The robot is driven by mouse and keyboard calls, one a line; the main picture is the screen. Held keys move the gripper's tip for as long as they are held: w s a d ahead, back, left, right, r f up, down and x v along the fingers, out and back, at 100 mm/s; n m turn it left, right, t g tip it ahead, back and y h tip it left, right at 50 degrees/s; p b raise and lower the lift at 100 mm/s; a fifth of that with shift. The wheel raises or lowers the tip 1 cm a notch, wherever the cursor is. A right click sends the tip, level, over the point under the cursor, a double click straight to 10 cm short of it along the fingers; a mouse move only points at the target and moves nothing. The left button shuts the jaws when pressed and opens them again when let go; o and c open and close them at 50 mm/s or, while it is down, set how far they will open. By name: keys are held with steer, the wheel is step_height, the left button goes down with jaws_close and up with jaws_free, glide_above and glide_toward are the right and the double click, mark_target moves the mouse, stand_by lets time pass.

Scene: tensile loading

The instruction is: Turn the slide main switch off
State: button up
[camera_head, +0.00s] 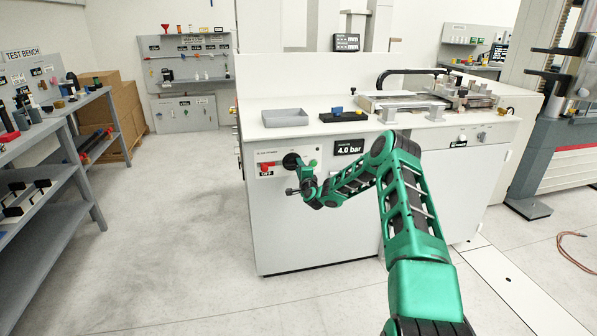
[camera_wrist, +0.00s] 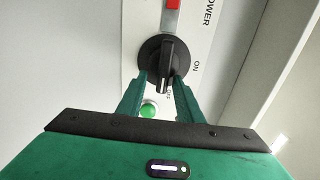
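The main switch is a round black rotary knob with a raised handle (camera_wrist: 167,60) on a white panel in the wrist view. A white mark on the handle's lower end points down, close to a partly hidden label that seems to read OFF. The ON label (camera_wrist: 195,67) is to its right. In the head view the dark knob (camera_head: 290,159) is on the left of the cabinet front. My gripper (camera_wrist: 161,78) is at the knob, one green finger on each side of the handle, with small gaps apparent. Contact is unclear. In the head view my gripper (camera_head: 304,168) is partly hidden by my wrist.
A green button (camera_wrist: 148,109) is just below the knob, between my fingers. A red part (camera_wrist: 173,4) is above it. The white cabinet (camera_head: 330,232) carries a 4.0 bar display (camera_head: 348,147) and a grey tray (camera_head: 285,118). Floor to the left is clear.

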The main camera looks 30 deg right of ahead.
steer(key=shift+a, duration=0.1)
steer(key=v, duration=1)
steer(key=shift+s, duration=0.3)
